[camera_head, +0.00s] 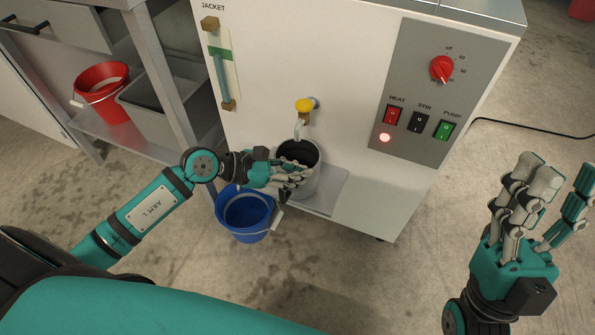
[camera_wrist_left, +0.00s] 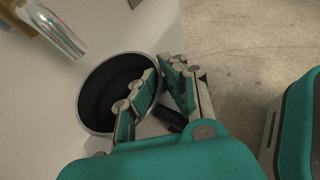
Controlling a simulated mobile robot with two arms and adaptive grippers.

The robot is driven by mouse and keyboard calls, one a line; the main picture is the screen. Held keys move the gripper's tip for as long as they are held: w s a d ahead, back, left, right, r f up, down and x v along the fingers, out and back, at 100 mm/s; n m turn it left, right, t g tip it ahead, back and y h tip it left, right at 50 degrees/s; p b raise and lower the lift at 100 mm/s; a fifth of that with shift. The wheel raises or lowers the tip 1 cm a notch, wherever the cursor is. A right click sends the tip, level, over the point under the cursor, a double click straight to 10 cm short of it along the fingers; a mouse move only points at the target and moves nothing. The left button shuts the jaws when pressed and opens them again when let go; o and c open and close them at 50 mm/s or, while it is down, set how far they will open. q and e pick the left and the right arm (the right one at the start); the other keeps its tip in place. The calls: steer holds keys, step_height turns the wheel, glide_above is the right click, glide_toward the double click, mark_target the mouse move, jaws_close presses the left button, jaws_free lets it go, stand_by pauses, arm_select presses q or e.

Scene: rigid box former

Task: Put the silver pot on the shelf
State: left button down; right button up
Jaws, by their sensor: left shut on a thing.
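The silver pot (camera_head: 311,183), dark inside, is upright beneath the yellow-handled tap (camera_head: 303,108) on the front of the white machine. In the left wrist view the pot (camera_wrist_left: 97,92) opens toward the camera. My left gripper (camera_head: 288,178) is shut on the pot at its near side, and its fingers hide part of the rim; a black handle shows by the fingers in the left wrist view. The metal shelf (camera_head: 123,139) is at the left, below a counter. My right gripper (camera_head: 537,195) is open and empty at the right, away from the pot.
A small grey ledge (camera_head: 328,196) juts from the machine under the pot. A blue bucket (camera_head: 246,216) stands on the floor below my left gripper. A red bucket (camera_head: 102,88) and a grey bin (camera_head: 150,103) occupy the shelf. The machine's control panel (camera_head: 416,88) is at the right.

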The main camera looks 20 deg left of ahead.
arm_select(q)
steer(key=c, duration=1.5)
jaws_free()
steer(key=shift+f, duration=0.1)
